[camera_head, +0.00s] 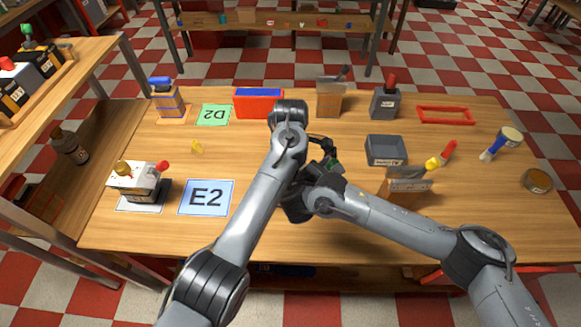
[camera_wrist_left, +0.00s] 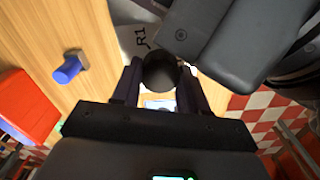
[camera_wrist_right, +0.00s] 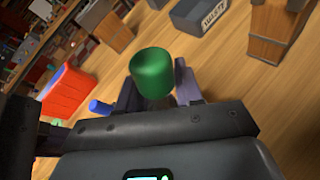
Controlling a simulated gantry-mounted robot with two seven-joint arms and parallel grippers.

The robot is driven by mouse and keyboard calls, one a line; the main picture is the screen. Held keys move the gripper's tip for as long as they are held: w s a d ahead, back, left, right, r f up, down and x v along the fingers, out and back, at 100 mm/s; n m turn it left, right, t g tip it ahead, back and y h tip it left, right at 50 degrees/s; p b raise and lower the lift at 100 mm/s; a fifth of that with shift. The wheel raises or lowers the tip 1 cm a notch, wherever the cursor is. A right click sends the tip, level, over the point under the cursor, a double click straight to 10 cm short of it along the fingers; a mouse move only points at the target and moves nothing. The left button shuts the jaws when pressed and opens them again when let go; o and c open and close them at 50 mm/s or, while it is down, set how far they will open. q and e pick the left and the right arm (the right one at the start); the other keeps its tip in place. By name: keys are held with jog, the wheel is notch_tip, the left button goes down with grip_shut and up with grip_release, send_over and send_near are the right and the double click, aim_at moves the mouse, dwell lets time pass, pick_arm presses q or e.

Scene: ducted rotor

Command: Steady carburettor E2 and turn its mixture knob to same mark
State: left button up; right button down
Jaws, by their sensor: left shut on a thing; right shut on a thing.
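My left gripper (camera_wrist_left: 160,88) is shut on a black rounded part (camera_wrist_left: 160,70), seen end-on between its fingers. My right gripper (camera_wrist_right: 160,88) is shut on a green cylindrical knob (camera_wrist_right: 152,73). Both grippers are close together over the middle of the table, where my arms hide most of what they hold. A little green (camera_head: 333,163) shows there in the head view. I cannot tell whether both held parts belong to one carburettor. A blue card marked E2 (camera_head: 206,197) lies bare at the front left. Carburettor E2 itself cannot be made out for certain.
A white-topped unit with brass and red knobs (camera_head: 140,180) stands left of the E2 card. A green D2 card (camera_head: 214,115), a red bin (camera_head: 258,102) and a grey tray (camera_head: 386,150) are behind. A wooden block (camera_head: 405,188) stands close to my right arm.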

pick_arm(q)
jog(key=shift+r+n, duration=0.1)
jog(key=shift+n, duration=0.9)
jog(key=o, duration=1.1)
jog(key=shift+c, duration=0.2)
notch_tip(320, 180, up, 12)
dwell(0.5)
